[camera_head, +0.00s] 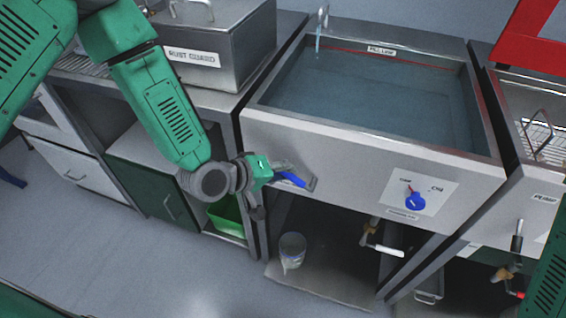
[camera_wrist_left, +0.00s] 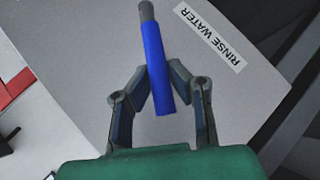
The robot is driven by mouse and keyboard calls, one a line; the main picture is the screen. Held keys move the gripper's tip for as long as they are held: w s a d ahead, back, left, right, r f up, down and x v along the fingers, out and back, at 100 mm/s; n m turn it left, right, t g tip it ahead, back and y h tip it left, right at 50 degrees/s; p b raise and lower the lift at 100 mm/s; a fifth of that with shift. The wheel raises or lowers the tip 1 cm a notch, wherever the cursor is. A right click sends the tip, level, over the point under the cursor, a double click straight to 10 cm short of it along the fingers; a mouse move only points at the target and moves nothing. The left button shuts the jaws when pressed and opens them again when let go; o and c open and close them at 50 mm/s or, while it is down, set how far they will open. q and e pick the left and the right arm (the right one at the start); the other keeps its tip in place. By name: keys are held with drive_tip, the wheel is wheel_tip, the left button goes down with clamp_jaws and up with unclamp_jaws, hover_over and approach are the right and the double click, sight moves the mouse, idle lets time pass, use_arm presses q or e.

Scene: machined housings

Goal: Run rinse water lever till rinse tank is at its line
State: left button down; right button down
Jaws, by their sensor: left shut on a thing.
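The rinse water lever (camera_head: 292,180) has a blue grip and sits on the front of the steel rinse tank (camera_head: 350,143). In the left wrist view the blue lever (camera_wrist_left: 153,45) runs between my fingers, beside a RINSE WATER label (camera_wrist_left: 210,36). My left gripper (camera_head: 278,174) is shut on the lever; its fingertips (camera_wrist_left: 161,78) touch the blue grip from both sides. Water (camera_head: 370,95) stands in the tank, its surface a little below the red line under the FILL LINE label (camera_head: 381,51). A thin stream runs from the spout (camera_head: 322,20). My right gripper is out of view.
A blue knob (camera_head: 415,201) sits on the tank front to the right of the lever. A drain valve with a white handle (camera_head: 384,250) and a small bucket (camera_head: 292,250) are below. A RUST GUARD tank (camera_head: 222,55) stands to the left.

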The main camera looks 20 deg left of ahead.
use_arm(q)
drive_tip(key=shift+s+d+r+m+y+p, duration=0.3)
drive_tip(key=shift+d+y+p, duration=0.1)
drive_tip(key=shift+p, duration=0.2)
drive_tip(key=shift+f, duration=0.1)
drive_tip(key=c, duration=1.5)
unclamp_jaws()
drive_tip(key=shift+d, duration=0.1)
